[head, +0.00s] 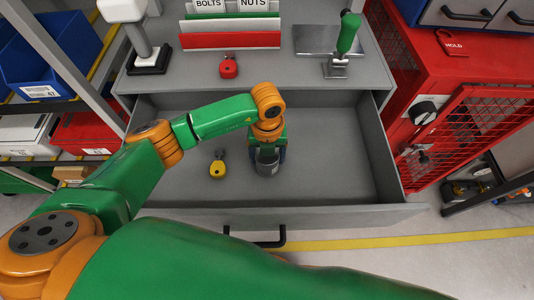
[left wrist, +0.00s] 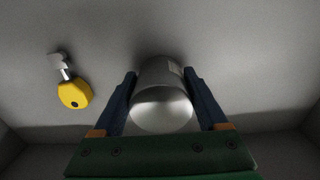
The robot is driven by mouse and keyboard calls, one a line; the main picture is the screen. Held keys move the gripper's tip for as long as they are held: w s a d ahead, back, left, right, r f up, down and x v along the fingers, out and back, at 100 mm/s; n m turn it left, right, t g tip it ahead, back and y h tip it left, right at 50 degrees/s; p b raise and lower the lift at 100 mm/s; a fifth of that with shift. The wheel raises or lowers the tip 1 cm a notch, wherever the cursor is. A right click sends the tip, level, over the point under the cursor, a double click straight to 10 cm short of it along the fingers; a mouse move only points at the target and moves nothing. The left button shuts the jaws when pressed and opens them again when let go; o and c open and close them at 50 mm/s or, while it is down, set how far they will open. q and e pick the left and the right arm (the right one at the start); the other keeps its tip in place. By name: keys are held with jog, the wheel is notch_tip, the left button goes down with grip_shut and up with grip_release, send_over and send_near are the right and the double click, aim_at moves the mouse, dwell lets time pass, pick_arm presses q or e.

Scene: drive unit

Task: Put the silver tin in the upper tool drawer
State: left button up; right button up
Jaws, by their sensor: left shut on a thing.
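The silver tin (head: 267,166) is inside the open upper drawer (head: 330,150), near its middle. My left gripper (head: 268,155) reaches down into the drawer and is shut on the tin. In the left wrist view the tin (left wrist: 162,95) sits between the two dark blue fingers (left wrist: 162,105), one on each side. The tin is close to the drawer floor; I cannot tell whether it touches it. My right gripper is not in view.
A red padlock (head: 228,67), a label rack (head: 230,30) and a green-handled clamp (head: 345,40) are on the top behind. The drawer's right half is clear. A red cage cabinet (head: 465,120) stands at right.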

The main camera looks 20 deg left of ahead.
pick_arm(q)
jog(key=shift+f, duration=0.1)
jog(key=o, duration=1.5)
jog(key=shift+r, duration=0.3)
notch_tip(320, 180, up, 12)
jog(key=shift+f+b, duration=0.15)
jog(key=shift+b, duration=0.2)
